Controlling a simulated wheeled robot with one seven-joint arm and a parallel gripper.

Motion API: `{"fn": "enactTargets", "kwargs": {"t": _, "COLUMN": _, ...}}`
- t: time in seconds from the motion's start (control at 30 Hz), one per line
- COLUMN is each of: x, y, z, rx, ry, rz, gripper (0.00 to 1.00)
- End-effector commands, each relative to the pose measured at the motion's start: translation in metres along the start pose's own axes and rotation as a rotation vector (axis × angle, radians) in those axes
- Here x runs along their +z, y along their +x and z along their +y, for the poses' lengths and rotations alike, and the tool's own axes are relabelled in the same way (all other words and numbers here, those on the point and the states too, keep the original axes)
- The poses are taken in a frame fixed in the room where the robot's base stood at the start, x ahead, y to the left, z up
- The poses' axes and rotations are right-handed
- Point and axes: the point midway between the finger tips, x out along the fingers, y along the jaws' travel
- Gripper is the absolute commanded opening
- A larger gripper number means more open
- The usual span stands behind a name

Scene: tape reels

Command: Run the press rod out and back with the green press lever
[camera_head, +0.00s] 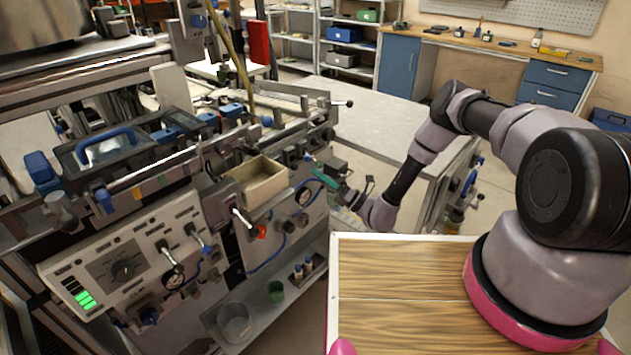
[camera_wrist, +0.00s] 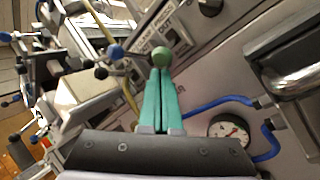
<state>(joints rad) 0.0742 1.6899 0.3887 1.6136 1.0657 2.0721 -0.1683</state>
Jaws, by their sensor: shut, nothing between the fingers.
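The green press lever shows in the wrist view as a round green knob (camera_wrist: 161,56) just beyond my fingertips. It looks close to or touching the tips; I cannot tell which. My gripper (camera_wrist: 160,73) has its two teal fingers together, with nothing between them. In the head view my gripper (camera_head: 316,174) reaches to the right end of the machine's front panel, and the knob is too small to make out clearly there. The lever's shaft is mostly hidden behind my fingers in the wrist view. I cannot make out the press rod in either view.
A round gauge (camera_wrist: 229,131) and a blue hose (camera_wrist: 205,103) are right of my fingers in the wrist view. A dark blue knob (camera_wrist: 115,51) is to the left.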

Motion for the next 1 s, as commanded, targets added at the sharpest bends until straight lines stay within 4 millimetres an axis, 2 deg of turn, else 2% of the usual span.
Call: {"fn": "enactTargets", "kwargs": {"t": 1.0, "x": 0.0074, "y": -0.0003, "z": 0.0088, "rx": -0.081, "ry": 0.03, "rz": 0.062, "gripper": 0.0}}
